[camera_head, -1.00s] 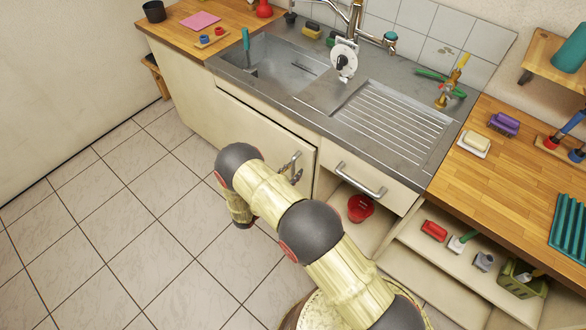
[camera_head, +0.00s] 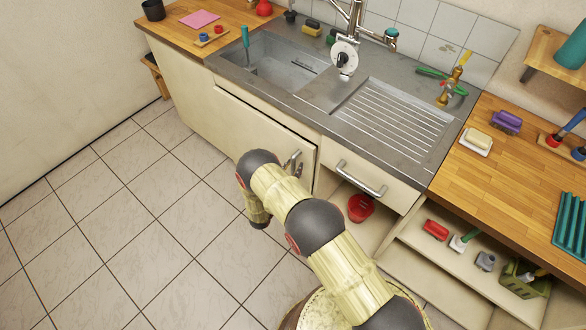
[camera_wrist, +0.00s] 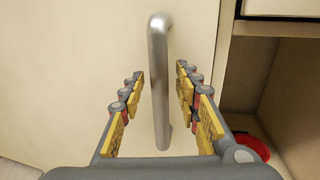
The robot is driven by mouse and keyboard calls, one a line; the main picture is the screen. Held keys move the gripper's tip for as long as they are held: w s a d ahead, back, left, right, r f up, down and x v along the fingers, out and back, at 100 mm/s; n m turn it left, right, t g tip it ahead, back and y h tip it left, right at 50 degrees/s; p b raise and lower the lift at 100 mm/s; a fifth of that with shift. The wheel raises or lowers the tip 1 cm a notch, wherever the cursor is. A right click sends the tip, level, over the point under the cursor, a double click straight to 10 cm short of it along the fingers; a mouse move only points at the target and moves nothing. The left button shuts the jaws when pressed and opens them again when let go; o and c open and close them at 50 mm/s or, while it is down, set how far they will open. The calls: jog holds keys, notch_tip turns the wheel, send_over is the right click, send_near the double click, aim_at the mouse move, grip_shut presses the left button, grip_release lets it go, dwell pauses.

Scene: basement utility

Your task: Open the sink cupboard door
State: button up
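The sink cupboard door (camera_head: 262,125) is a cream panel under the sink, and it looks shut or nearly so. Its metal bar handle (camera_head: 293,163) is at the door's right side, partly behind my arm in the head view. In the wrist view the handle (camera_wrist: 159,85) stands upright in front of the cream door (camera_wrist: 190,30). My gripper (camera_wrist: 160,73) is open, with one finger on each side of the handle. Gaps show between the bar and both fingers. The gripper's fingers are hidden in the head view.
A drawer with a handle (camera_head: 361,180) is right of the door, above an open shelf space holding a red object (camera_head: 360,208). Shelves with small items (camera_head: 436,229) are further right. The tiled floor (camera_head: 130,220) is clear at the left.

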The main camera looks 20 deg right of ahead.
jog(key=shift+c, duration=1.1)
grip_shut()
